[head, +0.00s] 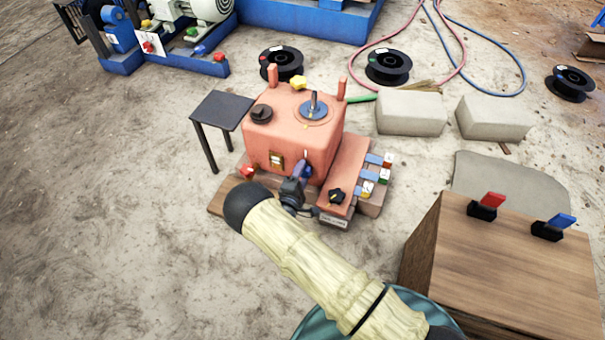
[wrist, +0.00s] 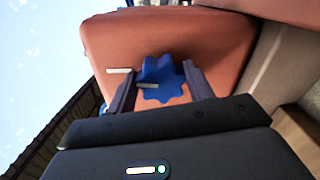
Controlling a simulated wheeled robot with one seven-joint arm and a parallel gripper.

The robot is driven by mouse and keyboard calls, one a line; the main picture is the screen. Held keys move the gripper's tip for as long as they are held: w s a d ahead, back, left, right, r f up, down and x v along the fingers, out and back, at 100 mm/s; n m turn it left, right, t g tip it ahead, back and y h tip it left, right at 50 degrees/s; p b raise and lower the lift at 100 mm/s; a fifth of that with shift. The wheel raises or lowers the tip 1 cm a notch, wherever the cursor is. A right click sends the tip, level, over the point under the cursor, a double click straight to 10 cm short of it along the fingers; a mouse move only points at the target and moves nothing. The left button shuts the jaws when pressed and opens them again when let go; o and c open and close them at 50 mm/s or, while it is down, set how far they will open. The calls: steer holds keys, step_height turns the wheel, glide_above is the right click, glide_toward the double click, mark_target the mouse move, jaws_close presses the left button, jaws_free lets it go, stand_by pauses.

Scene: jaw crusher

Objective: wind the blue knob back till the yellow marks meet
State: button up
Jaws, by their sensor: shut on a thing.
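The blue knob (head: 304,170) sits low on the front face of the salmon-coloured machine (head: 262,148). In the wrist view the lobed blue knob (wrist: 162,90) lies between the two dark fingers. My gripper (wrist: 160,92) is shut on it. Two pale marks show there: one on the machine face (wrist: 119,70) and one on the knob (wrist: 147,86). They are near each other but offset, not in one line. In the head view my gripper (head: 299,177) covers part of the knob, and a small pale mark (head: 305,154) shows above it.
A black knob (head: 336,196) and several coloured switches (head: 383,176) are on the ledge to the right. A small dark table (head: 221,109) stands at the left. A wooden box (head: 500,260) with red and blue levers stands at the right front. Concrete floor is clear at the left.

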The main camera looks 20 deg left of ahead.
steer(key=shift+f+n, duration=0.1)
steer(key=shift+n, duration=0.4)
steer(key=o, duration=1)
steer(key=shift+s, duration=0.1)
steer(key=s+p, duration=0.2)
steer(key=s, duration=0.3)
steer(key=s+a+p, duration=0.1)
steer(key=s+p, duration=0.1)
steer(key=s, duration=0.4)
steer(key=s+p, duration=0.2)
steer(key=s, duration=0.4)
steer(key=shift+s+a+p, duration=0.1)
steer(key=shift+a+p, duration=0.05)
steer(key=shift+p, duration=0.15)
